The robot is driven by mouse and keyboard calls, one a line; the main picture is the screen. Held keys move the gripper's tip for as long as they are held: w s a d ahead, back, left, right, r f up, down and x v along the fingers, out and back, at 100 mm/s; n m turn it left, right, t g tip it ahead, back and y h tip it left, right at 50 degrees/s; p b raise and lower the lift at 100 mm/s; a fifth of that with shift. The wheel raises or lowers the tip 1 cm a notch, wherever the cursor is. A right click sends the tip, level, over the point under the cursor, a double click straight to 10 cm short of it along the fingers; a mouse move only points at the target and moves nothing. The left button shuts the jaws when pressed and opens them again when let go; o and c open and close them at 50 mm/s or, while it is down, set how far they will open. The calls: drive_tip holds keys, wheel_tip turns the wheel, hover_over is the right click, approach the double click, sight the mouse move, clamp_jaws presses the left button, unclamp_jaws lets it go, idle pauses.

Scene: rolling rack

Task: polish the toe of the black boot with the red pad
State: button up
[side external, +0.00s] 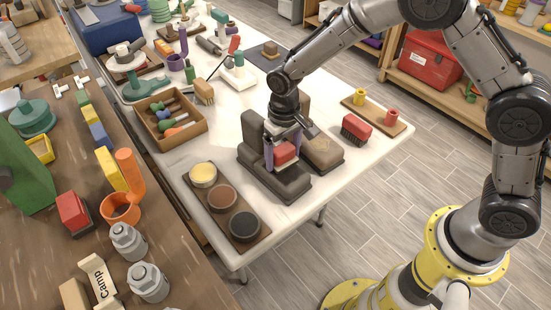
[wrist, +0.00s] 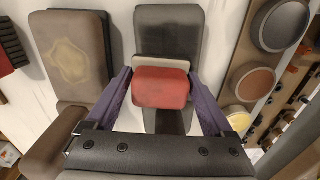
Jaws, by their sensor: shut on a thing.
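The red pad (side external: 285,154) is held between the two fingers of my gripper (side external: 283,148). It also shows in the wrist view (wrist: 162,88), with a pale backing along its far edge, between the purple fingers. The black boot (side external: 285,185), dark grey and blocky, stands on the white table below the pad. In the wrist view, its toe (wrist: 168,27) extends beyond the pad, and the pad hides its middle. The pad is over or against the boot's top; I cannot tell whether they touch.
A brown boot (side external: 323,153) with a pale patch on its toe (wrist: 72,60) stands close beside the black boot. A tray (side external: 209,215) of round tins lies on the other side. A red brush (side external: 356,129) and a wooden crate (side external: 201,127) are nearby.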

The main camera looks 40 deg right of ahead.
drive_tip(key=shift+d, duration=1.25)
drive_tip(key=shift+w+r, duration=0.1)
drive_tip(key=shift+r, duration=3.95)
drive_tip(key=shift+n, duration=0.3)
